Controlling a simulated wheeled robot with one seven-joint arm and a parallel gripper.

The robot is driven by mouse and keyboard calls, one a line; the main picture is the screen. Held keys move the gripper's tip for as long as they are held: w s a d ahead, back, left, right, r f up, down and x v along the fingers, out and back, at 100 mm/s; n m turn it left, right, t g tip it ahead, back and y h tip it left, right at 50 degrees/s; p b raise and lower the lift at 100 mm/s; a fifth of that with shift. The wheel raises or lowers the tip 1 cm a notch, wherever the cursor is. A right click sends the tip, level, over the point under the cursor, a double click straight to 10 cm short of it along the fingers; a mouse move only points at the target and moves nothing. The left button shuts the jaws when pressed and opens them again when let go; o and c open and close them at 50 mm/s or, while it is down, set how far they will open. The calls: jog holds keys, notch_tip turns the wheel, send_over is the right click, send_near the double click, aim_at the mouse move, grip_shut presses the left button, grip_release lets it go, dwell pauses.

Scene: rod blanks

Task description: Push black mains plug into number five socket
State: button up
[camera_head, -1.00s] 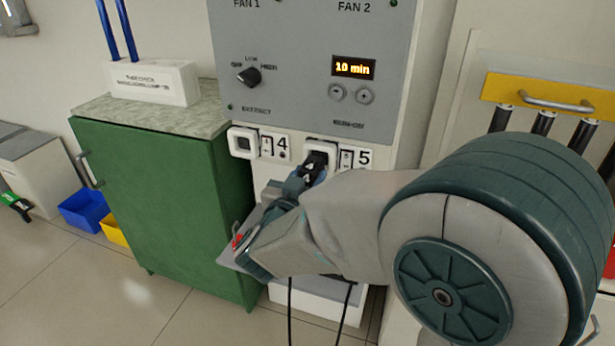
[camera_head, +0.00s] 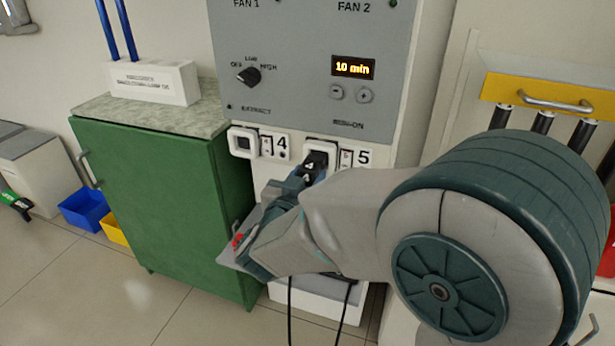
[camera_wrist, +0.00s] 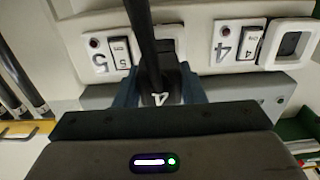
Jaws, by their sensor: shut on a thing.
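The black mains plug (camera_head: 316,161) is held in my gripper (camera_head: 306,172) just in front of the number five socket (camera_head: 322,150), whose white frame shows around the plug's top. In the wrist view the plug (camera_wrist: 160,98) sits between the fingers of my gripper (camera_wrist: 158,92), its dark cable rising toward the camera. The number five socket's white plate and switch (camera_wrist: 112,55) show behind it. The plug covers the socket's opening, so I cannot tell whether its pins are in. The number four socket (camera_head: 242,142) is empty, to the left.
A grey panel (camera_head: 300,60) with a knob and a "10 min" display stands above the sockets. A green cabinet (camera_head: 160,200) stands to the left. A small shelf (camera_head: 240,256) with a red item lies below my gripper. Dark cables hang beneath.

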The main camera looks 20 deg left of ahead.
aim_at(313, 169)
jog(key=shift+w+d, duration=0.15)
jog(key=shift+w, duration=1.45)
jog(key=o, duration=1.1)
jog(key=shift+o, duration=0.2)
jog(key=s+a+p, duration=0.1)
jog(key=s+p, duration=0.1)
jog(key=s, duration=1.1)
jog(key=shift+s, duration=0.35)
jog(key=shift+w+r, duration=0.1)
jog(key=shift+r, duration=0.05)
